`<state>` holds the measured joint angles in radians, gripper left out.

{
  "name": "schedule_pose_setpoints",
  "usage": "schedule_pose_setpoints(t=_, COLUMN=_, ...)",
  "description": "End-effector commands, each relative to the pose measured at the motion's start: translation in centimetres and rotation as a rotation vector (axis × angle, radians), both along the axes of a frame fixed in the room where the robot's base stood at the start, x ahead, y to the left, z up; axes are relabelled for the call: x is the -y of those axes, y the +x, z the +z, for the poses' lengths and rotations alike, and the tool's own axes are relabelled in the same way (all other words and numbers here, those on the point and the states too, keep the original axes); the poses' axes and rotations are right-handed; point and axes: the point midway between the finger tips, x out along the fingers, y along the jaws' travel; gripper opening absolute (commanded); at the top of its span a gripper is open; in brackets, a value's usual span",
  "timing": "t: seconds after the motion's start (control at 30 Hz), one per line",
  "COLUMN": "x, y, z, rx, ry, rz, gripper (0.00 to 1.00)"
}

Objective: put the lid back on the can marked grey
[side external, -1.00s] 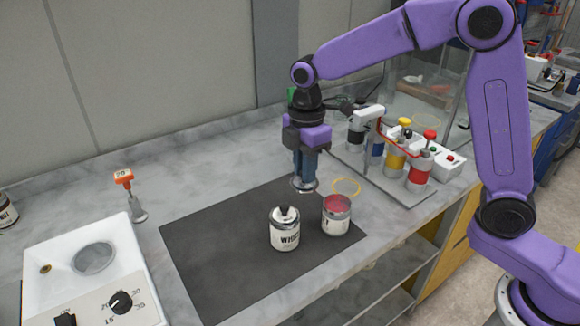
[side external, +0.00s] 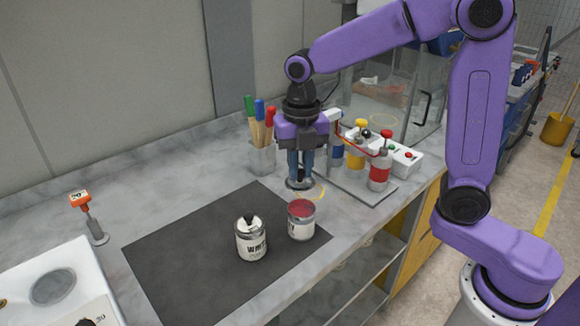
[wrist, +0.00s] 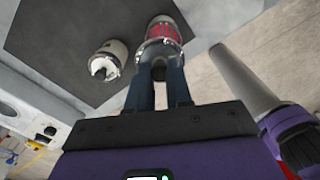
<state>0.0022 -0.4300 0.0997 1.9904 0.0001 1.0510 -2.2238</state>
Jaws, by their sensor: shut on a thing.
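My gripper (side external: 300,176) points straight down, its two blue fingers shut on a round metal lid (side external: 300,184). The lid is held about level, behind the open can and apart from it in the side view. The open can (side external: 301,222) stands upright on the dark mat, with red-pink inside; its label is too small to read. It also shows in the wrist view (wrist: 163,32), beyond the fingertips. Left of it stands a lidded can (side external: 251,243) with a dark knob, its label starting "WHIT". I cannot read "grey" on either can.
The dark mat (side external: 185,255) is clear on its left. A rack of colored cylinders (side external: 379,175) is to the right. A white device (side external: 45,262) is at left.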

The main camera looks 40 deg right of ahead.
Motion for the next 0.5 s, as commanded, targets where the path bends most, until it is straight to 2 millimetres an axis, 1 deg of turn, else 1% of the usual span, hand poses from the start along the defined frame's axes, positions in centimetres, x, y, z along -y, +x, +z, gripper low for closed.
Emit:
schedule_pose_setpoints(t=0.1, x=0.3, y=-0.3, z=0.1, rx=-0.001, ry=0.000, rz=0.068, gripper=0.00)
schedule_pose_setpoints(t=0.27, x=0.4, y=-0.4, z=-0.2, rx=-0.001, ry=0.000, rz=0.101, gripper=0.00)
schedule_pose_setpoints(t=0.5, x=0.4, y=-0.4, z=-1.8, rx=-0.003, ry=-0.002, rz=0.100, gripper=0.00)
